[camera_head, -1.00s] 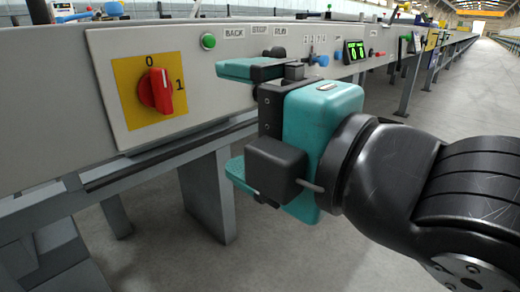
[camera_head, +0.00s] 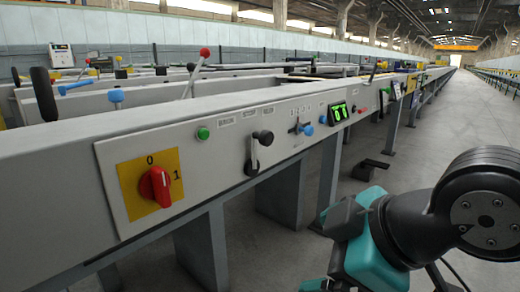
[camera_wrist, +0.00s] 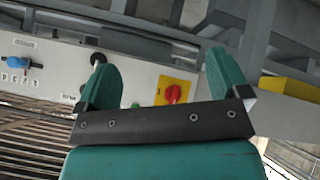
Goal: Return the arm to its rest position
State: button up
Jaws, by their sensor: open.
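My gripper (camera_head: 342,240), teal and black, is at the lower right of the head view, low in front of the table and partly cut off by the bottom edge. In the wrist view its two teal fingers (camera_wrist: 162,78) stand wide apart with nothing held between them. The red rotary switch (camera_head: 155,186) on its yellow plate is on the table's front panel, well left of my gripper. In the wrist view the switch (camera_wrist: 175,93) shows behind the gap between the fingers, apart from them. Its pointer stands nearly upright, near the 0 mark.
The long grey runout table (camera_head: 60,180) runs from the left into the distance. The floor (camera_head: 440,130) at right is open.

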jog(key=s+d+r+m+g+h+p, duration=0.2)
jog(key=s+d+r+m+g+p, duration=0.4)
jog(key=d+m, duration=0.1)
notch_tip(320, 180, up, 37)
jog(key=p, duration=3.7)
jog(key=shift+s+a+f, duration=0.15)
jog(key=shift+s, duration=0.05)
